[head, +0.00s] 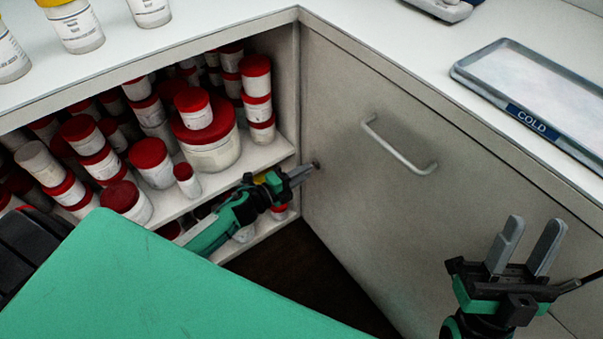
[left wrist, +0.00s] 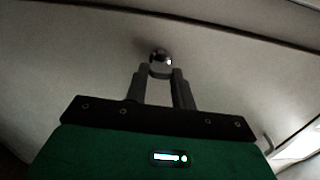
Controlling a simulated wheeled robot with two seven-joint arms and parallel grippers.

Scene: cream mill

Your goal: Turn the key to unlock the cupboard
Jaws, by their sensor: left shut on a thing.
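The cupboard door (head: 350,220) is a flat beige panel and looks closed, with a bar handle (head: 398,147) near its top. My left gripper (head: 303,174) is at the door's left edge, its fingers shut on the key (head: 316,165) at the lock. The left wrist view shows the round metal key and lock (left wrist: 160,62) between and just beyond the fingertips (left wrist: 162,75). The fingers hide most of the key, and its turn angle cannot be told. My right gripper (head: 527,245) is open and empty, fingers pointing up, in front of the door's right part.
Open shelves (head: 240,165) full of red-lidded jars stand left of the door, close to my left arm. Dark floor shows below.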

